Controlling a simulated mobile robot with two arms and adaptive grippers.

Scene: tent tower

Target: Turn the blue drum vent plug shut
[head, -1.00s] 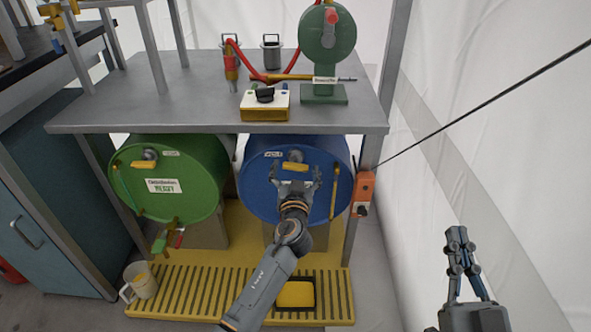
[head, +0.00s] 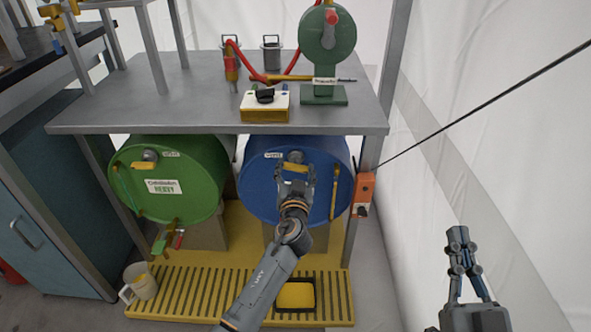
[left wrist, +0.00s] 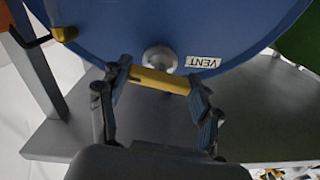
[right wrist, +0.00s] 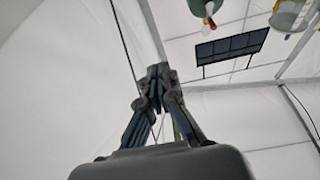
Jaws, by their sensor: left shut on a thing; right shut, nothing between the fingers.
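The blue drum (head: 262,200) lies on its side under the bench, its round end facing me. Its vent plug (left wrist: 160,82) has a yellow bar handle on a grey metal stem, beside a white VENT label (left wrist: 203,62). The bar lies nearly level, with a slight tilt, in the left wrist view. My left gripper (head: 296,171) is shut on the bar, one finger at each end. My right gripper (head: 459,234) is shut and empty, held up in free space at the right; its closed fingertips also show in the right wrist view (right wrist: 158,72).
A green drum (head: 190,200) lies to the left with its own vent plug. The grey bench top (head: 180,95) is above the drums. An orange box (head: 364,190) hangs on the right leg. A yellow slatted tray (head: 200,285) with a mug (head: 139,284) is below.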

